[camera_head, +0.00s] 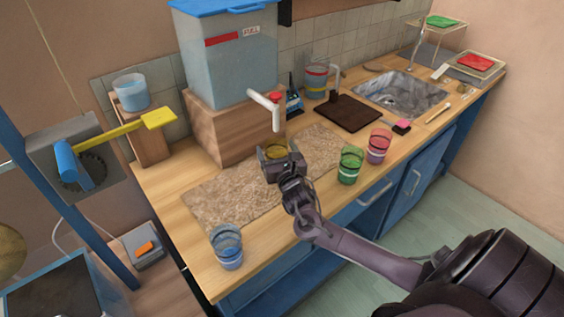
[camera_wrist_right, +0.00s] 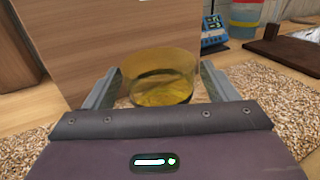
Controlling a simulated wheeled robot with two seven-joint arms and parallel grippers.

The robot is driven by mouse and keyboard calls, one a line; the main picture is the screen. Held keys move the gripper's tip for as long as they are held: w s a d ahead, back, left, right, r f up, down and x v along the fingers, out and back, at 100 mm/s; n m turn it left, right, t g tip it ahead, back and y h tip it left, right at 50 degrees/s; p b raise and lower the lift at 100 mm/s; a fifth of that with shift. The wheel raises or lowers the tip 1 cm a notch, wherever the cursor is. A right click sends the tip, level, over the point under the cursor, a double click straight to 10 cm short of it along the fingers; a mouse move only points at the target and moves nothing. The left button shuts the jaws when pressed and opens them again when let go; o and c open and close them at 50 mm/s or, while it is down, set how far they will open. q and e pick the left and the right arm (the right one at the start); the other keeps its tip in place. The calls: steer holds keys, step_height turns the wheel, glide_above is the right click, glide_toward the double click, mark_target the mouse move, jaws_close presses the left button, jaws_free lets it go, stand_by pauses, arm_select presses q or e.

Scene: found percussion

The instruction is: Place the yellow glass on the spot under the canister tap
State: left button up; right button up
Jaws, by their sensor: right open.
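The yellow glass (camera_head: 276,148) stands upright on the mat (camera_head: 232,192) in front of the wooden block, below the white tap (camera_head: 265,106) of the canister (camera_head: 232,62). In the right wrist view the yellow glass (camera_wrist_right: 160,82) sits between the two fingers. My right gripper (camera_head: 273,158) is open around the glass, one finger on each side; its body hides the lower part of the glass in the head view. The spot under the tap is hidden or cannot be made out. My left gripper is not in view.
A green glass (camera_head: 350,165) and a pink glass (camera_head: 379,146) stand to the right near the front edge. A blue glass (camera_head: 227,247) stands at the front left. The wooden block (camera_head: 218,128) is close behind the gripper. The sink (camera_head: 402,93) lies further right.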

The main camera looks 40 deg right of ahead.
steer(key=b+v, duration=0.1)
steer(key=v, duration=1)
steer(key=shift+s+a, duration=0.1)
steer(key=shift+s, duration=0.2)
